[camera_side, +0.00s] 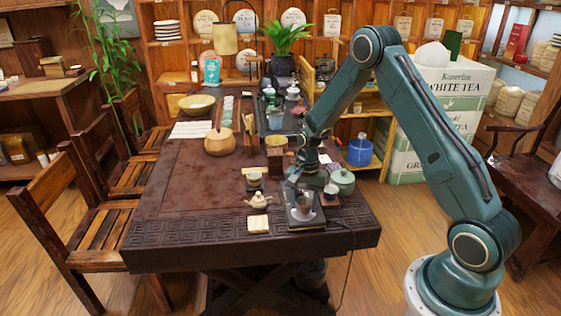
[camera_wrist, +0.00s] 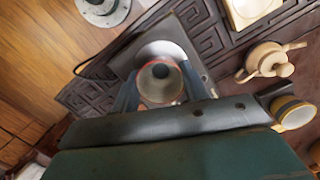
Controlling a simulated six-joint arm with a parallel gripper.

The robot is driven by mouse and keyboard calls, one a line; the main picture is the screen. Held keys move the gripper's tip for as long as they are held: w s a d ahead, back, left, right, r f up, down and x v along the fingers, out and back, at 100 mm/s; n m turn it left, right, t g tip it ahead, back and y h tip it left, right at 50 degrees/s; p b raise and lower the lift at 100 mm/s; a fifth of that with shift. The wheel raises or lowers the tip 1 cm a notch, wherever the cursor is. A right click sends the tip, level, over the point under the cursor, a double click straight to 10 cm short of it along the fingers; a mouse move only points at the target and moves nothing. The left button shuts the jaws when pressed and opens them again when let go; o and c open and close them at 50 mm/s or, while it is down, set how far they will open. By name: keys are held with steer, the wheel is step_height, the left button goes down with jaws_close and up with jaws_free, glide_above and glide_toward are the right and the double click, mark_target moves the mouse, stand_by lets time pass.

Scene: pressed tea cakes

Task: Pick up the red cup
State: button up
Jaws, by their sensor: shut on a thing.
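A small reddish cup (camera_wrist: 160,82) with a dark opening sits between the two fingers of my gripper (camera_wrist: 160,90) in the wrist view. My gripper is shut on this cup. In the side view my gripper (camera_side: 304,193) points down near the front of the table, and the cup (camera_side: 304,203) shows small and dull between its fingers. The cup is over a dark square plate (camera_side: 308,224) with a pale round disc. I cannot tell whether the cup touches the plate. The fingers and wrist hide part of the cup.
A small beige teapot (camera_side: 258,200) and a pale square block (camera_side: 258,224) lie left of the plate. The table's (camera_side: 185,205) left half is mostly clear.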

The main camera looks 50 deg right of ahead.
steer(key=shift+r, duration=0.1)
step_height(320, 180, up, 20)
stand_by(0.6)
stand_by(0.5)
